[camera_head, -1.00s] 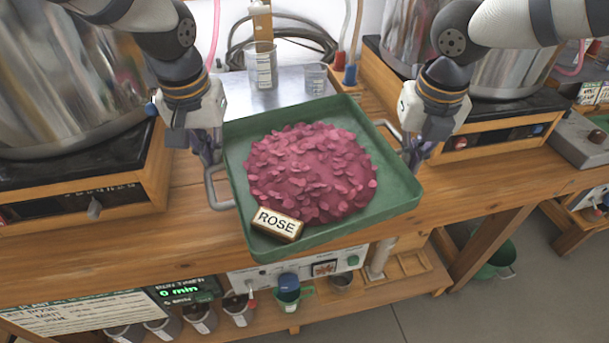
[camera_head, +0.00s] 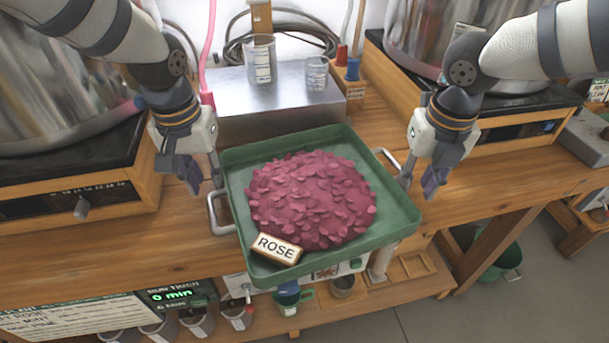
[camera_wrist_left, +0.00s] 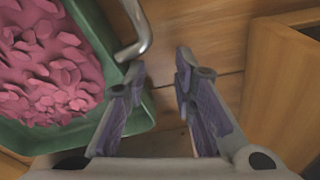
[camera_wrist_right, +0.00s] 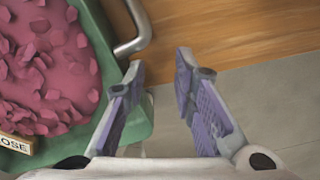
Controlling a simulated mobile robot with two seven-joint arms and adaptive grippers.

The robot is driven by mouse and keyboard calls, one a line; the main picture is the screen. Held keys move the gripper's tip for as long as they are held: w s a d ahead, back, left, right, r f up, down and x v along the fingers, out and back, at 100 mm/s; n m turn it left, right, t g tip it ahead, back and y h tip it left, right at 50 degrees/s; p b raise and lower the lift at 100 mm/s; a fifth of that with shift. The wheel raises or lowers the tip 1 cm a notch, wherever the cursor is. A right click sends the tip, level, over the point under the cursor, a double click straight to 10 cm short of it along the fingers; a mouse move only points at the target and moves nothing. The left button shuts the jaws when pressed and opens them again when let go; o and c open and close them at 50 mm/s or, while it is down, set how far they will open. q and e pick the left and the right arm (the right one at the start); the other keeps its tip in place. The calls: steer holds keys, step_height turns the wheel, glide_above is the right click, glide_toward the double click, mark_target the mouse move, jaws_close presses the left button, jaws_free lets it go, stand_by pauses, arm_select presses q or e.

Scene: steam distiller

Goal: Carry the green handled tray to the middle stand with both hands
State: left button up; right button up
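The green tray (camera_head: 397,228) holds a heap of pink petals (camera_head: 310,195) and a ROSE sign (camera_head: 277,248). It lies at the front of the bench, its near edge over the lower shelf. It has a metal handle on the left side (camera_head: 215,215) and right side (camera_head: 388,160). My left gripper (camera_head: 206,182) is open beside the left handle, which lies outside its fingers in the left wrist view (camera_wrist_left: 138,35). My right gripper (camera_head: 418,183) is open beside the right handle, also outside its fingers in the right wrist view (camera_wrist_right: 138,30). A silver metal stand (camera_head: 285,108) is behind the tray.
Two beakers (camera_head: 260,60) (camera_head: 316,73) stand on the metal stand. Large steel vessels on wooden-framed bases flank it at left (camera_head: 70,90) and right (camera_head: 430,40). A pink hose (camera_head: 208,60) runs down at the stand's left. Bare bench (camera_head: 110,235) shows left of the tray.

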steer(key=shift+r, duration=0.35)
arm_select(q)
step_height(320, 180, up, 12)
steer(key=s, duration=0.1)
steer(key=shift+s, duration=0.15)
steer(key=shift+o, duration=1.4)
arm_select(e)
step_height(320, 180, up, 11)
steer(key=s, duration=0.1)
steer(key=shift+r, duration=0.15)
steer(key=shift+s, duration=0.1)
steer(key=shift+o, duration=1.4)
